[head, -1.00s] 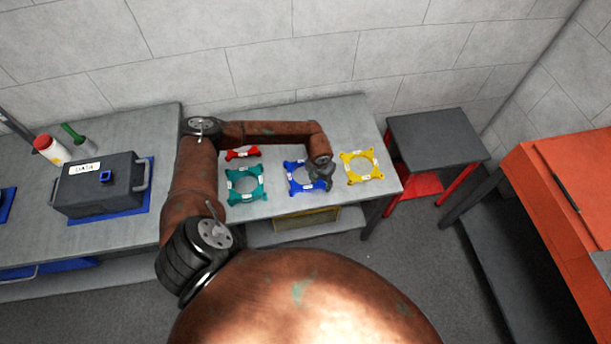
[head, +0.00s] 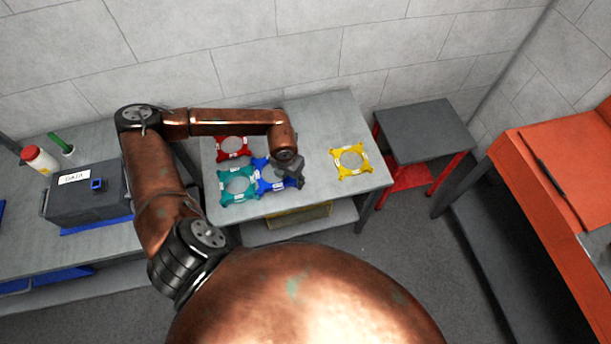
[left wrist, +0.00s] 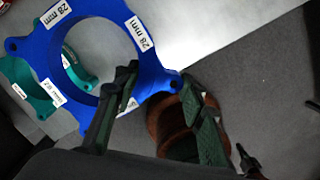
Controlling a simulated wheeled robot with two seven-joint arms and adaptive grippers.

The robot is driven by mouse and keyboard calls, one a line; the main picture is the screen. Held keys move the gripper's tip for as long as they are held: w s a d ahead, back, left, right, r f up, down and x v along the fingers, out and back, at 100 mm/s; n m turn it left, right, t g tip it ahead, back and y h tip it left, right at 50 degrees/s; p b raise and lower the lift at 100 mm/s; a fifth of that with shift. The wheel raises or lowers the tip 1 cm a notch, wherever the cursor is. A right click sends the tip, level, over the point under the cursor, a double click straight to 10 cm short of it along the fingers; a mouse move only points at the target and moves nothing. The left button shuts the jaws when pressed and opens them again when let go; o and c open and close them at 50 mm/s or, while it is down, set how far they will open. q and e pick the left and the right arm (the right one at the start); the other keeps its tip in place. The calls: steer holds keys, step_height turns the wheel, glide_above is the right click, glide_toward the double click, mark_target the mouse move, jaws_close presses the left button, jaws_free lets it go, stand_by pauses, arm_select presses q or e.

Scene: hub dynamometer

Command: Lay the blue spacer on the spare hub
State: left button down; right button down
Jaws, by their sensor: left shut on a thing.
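The blue spacer (head: 263,181) is a flat ring with corner lugs and white labels reading "28 mm" in the left wrist view (left wrist: 152,72). My left gripper (head: 292,170) is shut on its right side. In the left wrist view, the fingers (left wrist: 160,105) are on either side of the ring's edge. In the head view the spacer overlaps the teal spacer's right edge, and it seems to be held above the table. No spare hub can be made out. My right gripper is not in view.
A teal spacer (head: 224,191), a red one (head: 222,150) and a yellow one (head: 340,172) lie on the grey table (head: 330,115). A dark stool-height stand (head: 425,130) is to the right, then an orange cabinet (head: 560,165). A dark case (head: 85,198) is left.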

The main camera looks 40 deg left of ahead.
arm_select(q)
steer(key=s+a+r+p, duration=0.1)
steer(key=s+r+p, duration=0.1)
steer(key=s+r, duration=0.2)
step_height(320, 180, up, 3)
steer(key=shift+s+r+p, duration=0.1)
steer(key=shift+s+p, duration=0.1)
steer(key=shift+p, duration=0.15)
stand_by(0.6)
steer(key=shift+w, duration=0.1)
